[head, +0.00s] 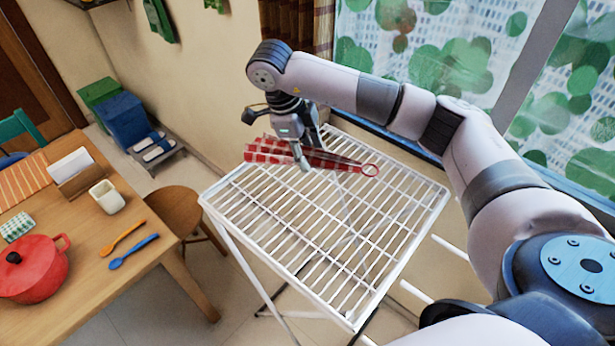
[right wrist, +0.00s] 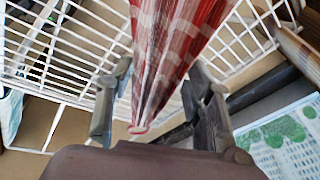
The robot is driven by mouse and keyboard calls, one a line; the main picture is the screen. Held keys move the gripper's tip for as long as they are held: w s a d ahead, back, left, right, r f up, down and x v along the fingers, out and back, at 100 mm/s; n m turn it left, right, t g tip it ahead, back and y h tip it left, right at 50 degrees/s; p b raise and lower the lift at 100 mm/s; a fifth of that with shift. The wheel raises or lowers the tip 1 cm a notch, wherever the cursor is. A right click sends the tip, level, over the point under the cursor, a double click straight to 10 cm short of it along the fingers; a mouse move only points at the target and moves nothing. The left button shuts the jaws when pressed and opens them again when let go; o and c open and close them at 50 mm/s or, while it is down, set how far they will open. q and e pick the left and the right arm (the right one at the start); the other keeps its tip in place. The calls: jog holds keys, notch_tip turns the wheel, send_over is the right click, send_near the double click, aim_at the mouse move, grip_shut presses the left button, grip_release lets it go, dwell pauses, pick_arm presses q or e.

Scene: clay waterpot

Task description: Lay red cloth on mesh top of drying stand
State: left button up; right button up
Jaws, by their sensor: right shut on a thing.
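The red cloth (head: 335,160), with pale checks, is gathered into a long narrow bundle with a ring-like loop at its right end. It lies over the far part of the white mesh top of the drying stand (head: 322,232). Whether it touches the bars is hard to tell. My right gripper (head: 302,160) points down and is shut on the cloth. In the right wrist view, the cloth (right wrist: 178,45) runs between the two fingers of the gripper (right wrist: 158,108), with the mesh (right wrist: 65,45) behind it. My left gripper is not in view.
A wooden table (head: 145,255) at the left holds a red pot (head: 35,268), a cup (head: 107,197) and spoons. A stool (head: 175,215) stands between table and stand. A curtained window (head: 450,50) is behind. Most of the near mesh is bare.

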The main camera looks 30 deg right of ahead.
aim_at(311, 186)
notch_tip(311, 186, down, 3)
jog(key=shift+f, duration=0.7)
notch_tip(311, 186, down, 4)
jog(key=shift+p, duration=0.55)
jog(key=shift+f+b, duration=0.35)
jog(key=shift+f, duration=0.05)
jog(key=o, duration=1.1)
